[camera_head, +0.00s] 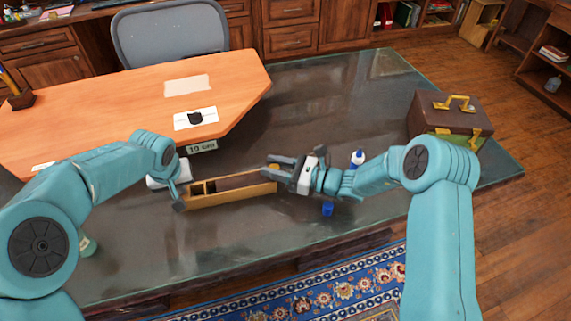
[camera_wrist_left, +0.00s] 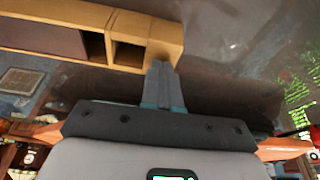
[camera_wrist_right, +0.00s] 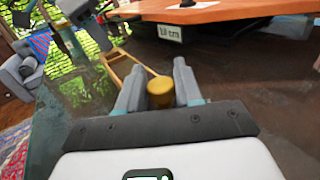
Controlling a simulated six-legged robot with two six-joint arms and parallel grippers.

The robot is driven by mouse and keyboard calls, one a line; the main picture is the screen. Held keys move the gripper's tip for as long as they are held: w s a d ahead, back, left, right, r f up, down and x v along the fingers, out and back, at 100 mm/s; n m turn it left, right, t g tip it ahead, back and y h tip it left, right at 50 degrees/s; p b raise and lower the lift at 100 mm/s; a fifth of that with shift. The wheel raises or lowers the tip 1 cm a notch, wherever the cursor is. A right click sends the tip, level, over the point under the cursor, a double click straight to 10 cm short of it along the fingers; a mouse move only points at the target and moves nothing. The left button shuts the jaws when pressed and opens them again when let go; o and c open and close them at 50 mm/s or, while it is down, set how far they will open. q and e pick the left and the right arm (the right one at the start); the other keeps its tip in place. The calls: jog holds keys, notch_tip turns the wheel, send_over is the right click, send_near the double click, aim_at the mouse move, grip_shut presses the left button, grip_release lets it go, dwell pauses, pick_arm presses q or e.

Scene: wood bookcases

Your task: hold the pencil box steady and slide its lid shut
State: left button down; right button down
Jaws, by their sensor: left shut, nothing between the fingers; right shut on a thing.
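The pencil box (camera_head: 232,194) is a long wooden box on the dark glass desk top. Its dark lid (camera_head: 238,181) covers much of the top; the left end is open, showing small compartments. It also shows in the left wrist view (camera_wrist_left: 130,51). A gold knob (camera_wrist_right: 160,92) sits between the fingers of my right gripper (camera_head: 270,166), at the box's right end; the gripper is shut on it. How the knob joins the lid is unclear. My left gripper (camera_head: 180,203) is shut and empty, its fingertips against or very near the box's left end.
A blue cube (camera_head: 328,209) and a white bottle with a blue cap (camera_head: 358,158) are near my right arm. A brown case (camera_head: 448,116) stands at the right. An orange board (camera_head: 130,105) lies behind.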

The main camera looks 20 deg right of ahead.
aim_at(264, 177)
pick_arm(q)
jog(key=shift+s+f, duration=0.2)
jog(key=shift+f, duration=0.2)
pick_arm(e)
jog(key=a, duration=0.2)
jog(key=shift+a, duration=0.4)
pick_arm(q)
jog(key=shift+d, duration=0.15)
pick_arm(e)
jog(key=shift+a, duration=0.1)
